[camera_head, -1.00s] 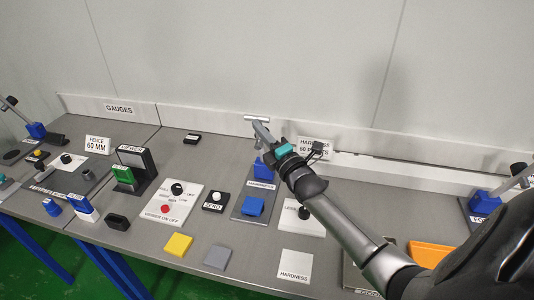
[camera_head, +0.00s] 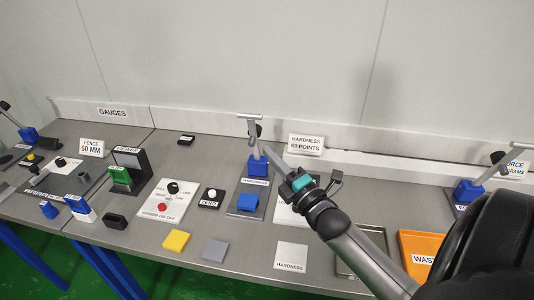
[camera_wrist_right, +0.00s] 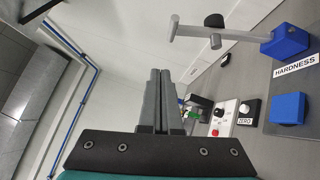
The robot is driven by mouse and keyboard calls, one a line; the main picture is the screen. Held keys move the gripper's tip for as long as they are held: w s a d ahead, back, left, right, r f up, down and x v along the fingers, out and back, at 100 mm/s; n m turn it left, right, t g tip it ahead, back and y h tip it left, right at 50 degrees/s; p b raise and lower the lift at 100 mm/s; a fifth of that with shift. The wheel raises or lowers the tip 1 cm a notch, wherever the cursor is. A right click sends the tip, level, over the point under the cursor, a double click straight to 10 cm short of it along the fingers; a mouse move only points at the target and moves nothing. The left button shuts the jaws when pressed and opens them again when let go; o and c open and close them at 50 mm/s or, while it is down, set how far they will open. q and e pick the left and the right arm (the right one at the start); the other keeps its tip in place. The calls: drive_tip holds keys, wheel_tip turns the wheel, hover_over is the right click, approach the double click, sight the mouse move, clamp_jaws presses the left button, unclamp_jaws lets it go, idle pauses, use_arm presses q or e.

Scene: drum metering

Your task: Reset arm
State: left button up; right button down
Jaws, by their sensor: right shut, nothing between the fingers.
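The hardness gauge has a blue base block (camera_head: 258,167) on a grey plate, with a grey arm (camera_head: 251,130) standing up, a light crossbar on top and a black knob. In the right wrist view the gauge arm (camera_wrist_right: 237,34) shows at upper right, with its blue block (camera_wrist_right: 284,42). My right gripper (camera_head: 267,150) is just right of the gauge arm in the head view. Its fingers (camera_wrist_right: 161,73) are shut together and empty, and appear apart from the arm in the wrist view. My left gripper is not in view.
A blue block (camera_head: 247,202) sits at the plate's front. A sign reading hardness 60 points (camera_head: 306,144) stands behind. A white control panel (camera_head: 167,201) and a zero button (camera_head: 211,198) lie left. An orange waste tray (camera_head: 423,246) and another blue-based gauge (camera_head: 467,191) are at right.

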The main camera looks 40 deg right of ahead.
drive_tip(key=s+a+f+m+g, duration=0.7)
drive_tip(key=a+f+m+g, duration=0.2)
drive_tip(key=a+f, duration=0.25)
drive_tip(key=s+a+f+m+g, duration=0.1)
drive_tip(key=s+a+m+g, duration=0.2)
drive_tip(key=s, duration=0.2)
drive_tip(key=s+a+f+m+g+y, duration=0.1)
drive_tip(key=s+a+m+g, duration=0.15)
drive_tip(key=s, duration=0.35)
drive_tip(key=s+a+f+m+g, duration=0.1)
drive_tip(key=s+a+m+g, duration=0.15)
drive_tip(key=s, duration=0.25)
wheel_tip(320, 180, down, 27)
drive_tip(key=s+b, duration=0.1)
drive_tip(key=b, duration=0.4)
use_arm(q)
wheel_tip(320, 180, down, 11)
drive_tip(key=b, duration=0.5)
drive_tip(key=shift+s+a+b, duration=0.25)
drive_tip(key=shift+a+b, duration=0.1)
drive_tip(key=shift+b, duration=0.05)
use_arm(e)
drive_tip(key=s+d+f+g, duration=0.2)
drive_tip(key=s+d+f, duration=0.1)
drive_tip(key=s+f, duration=1.3)
drive_tip(key=shift+d+f, duration=0.15)
drive_tip(key=shift+f, duration=1.95)
